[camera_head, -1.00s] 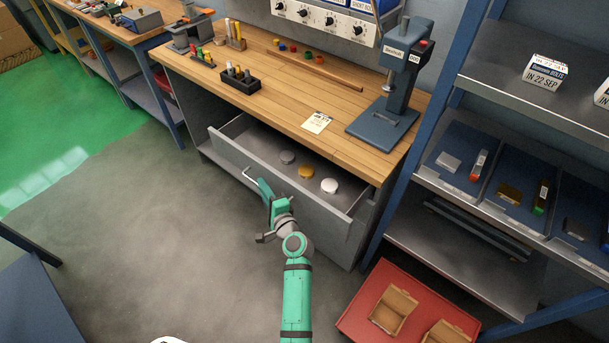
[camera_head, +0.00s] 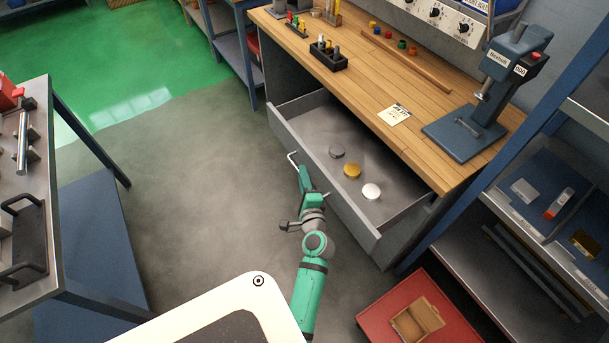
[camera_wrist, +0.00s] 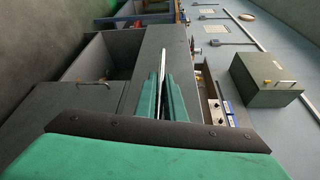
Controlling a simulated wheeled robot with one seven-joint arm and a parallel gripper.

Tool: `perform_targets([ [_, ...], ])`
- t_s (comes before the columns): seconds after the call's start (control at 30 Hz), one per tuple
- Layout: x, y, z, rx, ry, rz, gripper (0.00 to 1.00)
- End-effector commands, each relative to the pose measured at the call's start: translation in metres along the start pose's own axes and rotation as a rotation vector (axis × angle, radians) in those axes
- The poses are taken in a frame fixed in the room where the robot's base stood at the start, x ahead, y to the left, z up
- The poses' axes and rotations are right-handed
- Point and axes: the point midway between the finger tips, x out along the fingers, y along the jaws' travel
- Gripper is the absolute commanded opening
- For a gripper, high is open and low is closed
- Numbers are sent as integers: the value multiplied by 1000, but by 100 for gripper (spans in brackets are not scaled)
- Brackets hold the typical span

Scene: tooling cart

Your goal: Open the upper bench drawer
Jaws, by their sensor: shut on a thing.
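The upper bench drawer (camera_head: 330,180) is a grey drawer under the wooden bench top, and it stands pulled well out. Inside lie a grey disc (camera_head: 337,151), a yellow disc (camera_head: 352,170) and a white disc (camera_head: 371,191). The pale bar handle (camera_head: 292,158) is on the drawer's front. My gripper (camera_head: 303,176) is at the drawer front, shut on the handle. In the wrist view, the green fingers (camera_wrist: 164,98) close about the bright bar (camera_wrist: 162,68). My fingers hide part of the handle.
The wooden bench (camera_head: 400,90) holds a drill-press-like stand (camera_head: 485,110), a pen block (camera_head: 328,57) and a paper tag (camera_head: 394,114). A red platform with an open box (camera_head: 417,320) is at the lower right, beside blue shelving. A cart (camera_head: 40,200) stands left. Floor between is clear.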

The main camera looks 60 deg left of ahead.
Motion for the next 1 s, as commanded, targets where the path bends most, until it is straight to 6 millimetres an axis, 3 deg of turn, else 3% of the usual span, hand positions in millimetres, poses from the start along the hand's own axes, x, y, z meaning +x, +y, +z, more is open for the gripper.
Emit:
perform_targets([
  [0.03,0,1,0,0,1,1,14],
  [0.1,0,1,-1,0,1,1,28],
  [0.5,-6,0,-1,2,3,0,28],
  [1.0,-88,1,-1,2,4,1,28],
])
